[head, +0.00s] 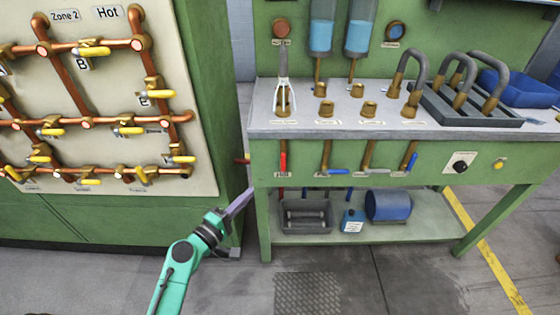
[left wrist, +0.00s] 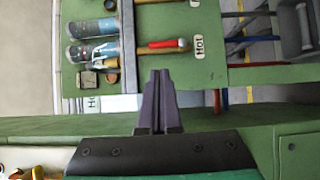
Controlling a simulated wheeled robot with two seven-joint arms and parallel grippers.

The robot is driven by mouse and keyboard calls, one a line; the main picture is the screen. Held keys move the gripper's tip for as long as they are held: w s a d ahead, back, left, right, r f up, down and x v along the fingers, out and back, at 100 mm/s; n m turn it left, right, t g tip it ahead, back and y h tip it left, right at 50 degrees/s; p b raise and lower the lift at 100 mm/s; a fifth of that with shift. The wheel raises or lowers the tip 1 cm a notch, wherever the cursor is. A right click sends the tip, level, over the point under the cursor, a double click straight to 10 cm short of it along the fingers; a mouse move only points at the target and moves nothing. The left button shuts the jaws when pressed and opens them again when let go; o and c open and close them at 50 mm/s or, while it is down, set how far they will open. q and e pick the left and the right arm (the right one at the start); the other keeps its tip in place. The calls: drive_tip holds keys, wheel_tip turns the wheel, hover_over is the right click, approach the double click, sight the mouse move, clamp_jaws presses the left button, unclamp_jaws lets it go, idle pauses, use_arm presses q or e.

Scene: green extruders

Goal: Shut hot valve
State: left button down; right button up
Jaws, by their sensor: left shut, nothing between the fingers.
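The hot valve has a red handle (head: 283,163) on the front of the green workbench, hanging down in line with its brass pipe, above a small label (head: 281,175). In the left wrist view the red handle (left wrist: 162,45) lies sideways beside a label reading "Hot" (left wrist: 199,46). My left gripper (head: 246,196) is lower and to the left of the handle, apart from it, near the bench's left leg. In the left wrist view its fingers (left wrist: 161,76) are together with nothing between them. My right gripper is not in view.
Valves with blue handles (head: 410,160) sit to the right on the bench front. A pipe panel (head: 110,100) with several yellow-handled valves stands left. The lower shelf (head: 420,230) holds a grey bin (head: 306,215) and blue containers (head: 388,205). Floor in front is clear.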

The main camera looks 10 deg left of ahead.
use_arm(q)
drive_tip(key=p, duration=0.3)
approach(283, 162)
drive_tip(key=x, duration=0.6)
drive_tip(key=shift+w+f, duration=0.15)
drive_tip(key=shift+w, duration=0.3)
drive_tip(key=shift+m+p, duration=0.3)
drive_tip(key=shift+p, duration=0.15)
drive_tip(key=shift+d, duration=0.1)
